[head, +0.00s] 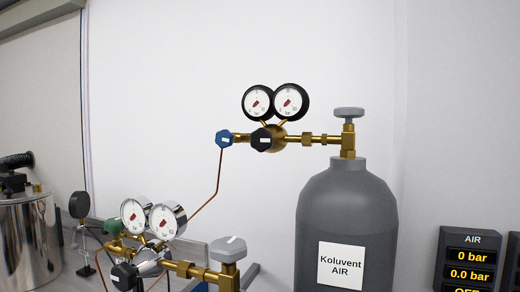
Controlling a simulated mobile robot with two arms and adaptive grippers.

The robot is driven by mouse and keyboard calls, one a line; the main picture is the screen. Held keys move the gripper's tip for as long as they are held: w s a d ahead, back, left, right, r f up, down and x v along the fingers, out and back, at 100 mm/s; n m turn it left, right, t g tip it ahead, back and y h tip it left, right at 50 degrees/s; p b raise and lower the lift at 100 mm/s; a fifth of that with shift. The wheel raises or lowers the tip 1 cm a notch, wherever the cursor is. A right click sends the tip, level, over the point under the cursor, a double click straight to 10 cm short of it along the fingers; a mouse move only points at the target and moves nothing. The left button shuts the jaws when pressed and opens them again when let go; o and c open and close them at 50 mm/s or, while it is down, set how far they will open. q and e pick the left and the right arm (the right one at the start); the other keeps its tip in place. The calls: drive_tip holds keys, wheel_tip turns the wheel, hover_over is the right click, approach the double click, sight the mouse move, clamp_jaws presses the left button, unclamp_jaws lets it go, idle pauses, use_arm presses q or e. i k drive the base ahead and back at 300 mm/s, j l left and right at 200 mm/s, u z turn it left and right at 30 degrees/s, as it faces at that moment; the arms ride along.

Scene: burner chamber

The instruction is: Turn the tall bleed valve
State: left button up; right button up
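A tall grey gas cylinder (345,215) labelled "Koluvent AIR" stands right of centre. On its top is a brass valve with a grey handwheel (349,113). A brass regulator (275,138) runs left from it, with two round gauges (274,102) above and a black knob (262,139) in front. A blue knob (224,139) sits at the regulator's left end, and a thin copper pipe runs down from beside it. No part is labelled as the bleed valve, so I cannot tell for certain which it is. Neither gripper is in view.
A lower regulator with two chrome gauges (152,217), a green knob (112,227) and a grey handwheel (228,249) stands at the lower left. A metal vessel (27,240) is at the far left. An AIR display panel (468,260) is at the lower right. A white wall stands behind.

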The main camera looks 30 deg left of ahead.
sight(223, 139)
drive_tip(key=u, duration=1.25)
